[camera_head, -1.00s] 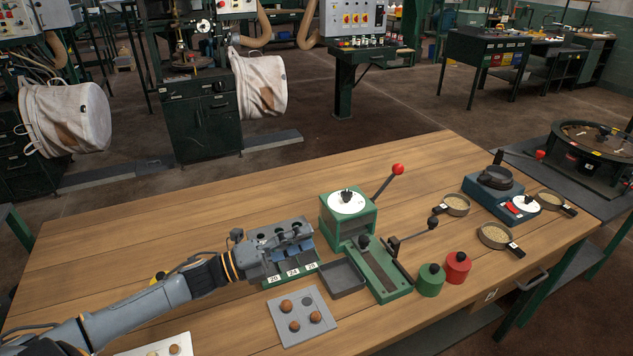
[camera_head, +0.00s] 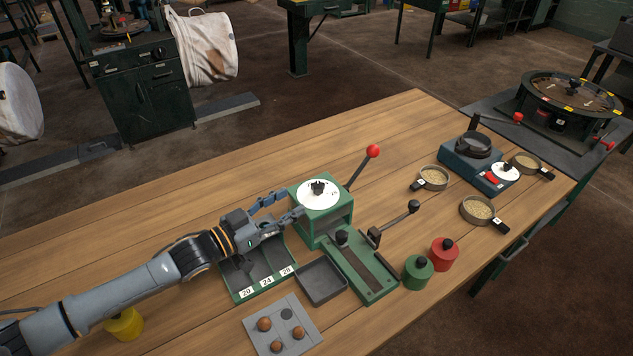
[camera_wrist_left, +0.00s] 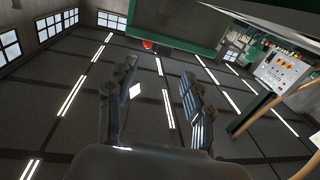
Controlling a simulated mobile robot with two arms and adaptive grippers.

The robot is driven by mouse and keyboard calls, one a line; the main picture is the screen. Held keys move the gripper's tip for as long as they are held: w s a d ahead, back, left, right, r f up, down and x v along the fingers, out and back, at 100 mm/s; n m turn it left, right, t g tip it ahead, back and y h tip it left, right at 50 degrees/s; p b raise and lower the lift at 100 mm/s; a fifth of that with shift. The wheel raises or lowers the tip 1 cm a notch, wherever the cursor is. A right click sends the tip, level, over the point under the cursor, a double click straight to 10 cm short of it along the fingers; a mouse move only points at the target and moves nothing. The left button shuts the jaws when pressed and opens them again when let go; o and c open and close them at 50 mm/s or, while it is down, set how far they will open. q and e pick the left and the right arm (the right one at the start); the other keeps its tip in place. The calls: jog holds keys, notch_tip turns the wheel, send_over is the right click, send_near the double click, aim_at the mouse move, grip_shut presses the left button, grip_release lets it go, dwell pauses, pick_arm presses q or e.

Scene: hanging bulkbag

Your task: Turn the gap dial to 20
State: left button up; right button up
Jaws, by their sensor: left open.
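The dial (camera_head: 309,199) is a white disc with a black knob (camera_head: 319,187) on top of a green box (camera_head: 324,226). Its markings are too small to read. My left gripper (camera_head: 290,203) is open, with its fingertips just left of the dial and the box's top edge. I cannot tell whether a finger touches the box. In the left wrist view my open left gripper (camera_wrist_left: 158,74) has nothing between its fingers, and the green box (camera_wrist_left: 175,25) shows at the top. My right gripper is not in view.
A lever with a red ball (camera_head: 373,151) rises behind the box. A rack labelled 20, 24, 28 (camera_head: 267,283) lies under the gripper. A grey tray (camera_head: 322,283), a green slide fixture (camera_head: 374,285) and red (camera_head: 444,255) and green (camera_head: 417,274) weights stand in front.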

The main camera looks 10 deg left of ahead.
aim_at(318, 185)
pick_arm(q)
jog(key=p+x, duration=0.1)
jog(key=x, duration=0.7)
jog(key=shift+w, duration=0.2)
jog(key=shift+w+d, duration=0.4)
jog(key=shift+w, duration=0.1)
jog(key=shift+f, duration=0.1)
grip_shut()
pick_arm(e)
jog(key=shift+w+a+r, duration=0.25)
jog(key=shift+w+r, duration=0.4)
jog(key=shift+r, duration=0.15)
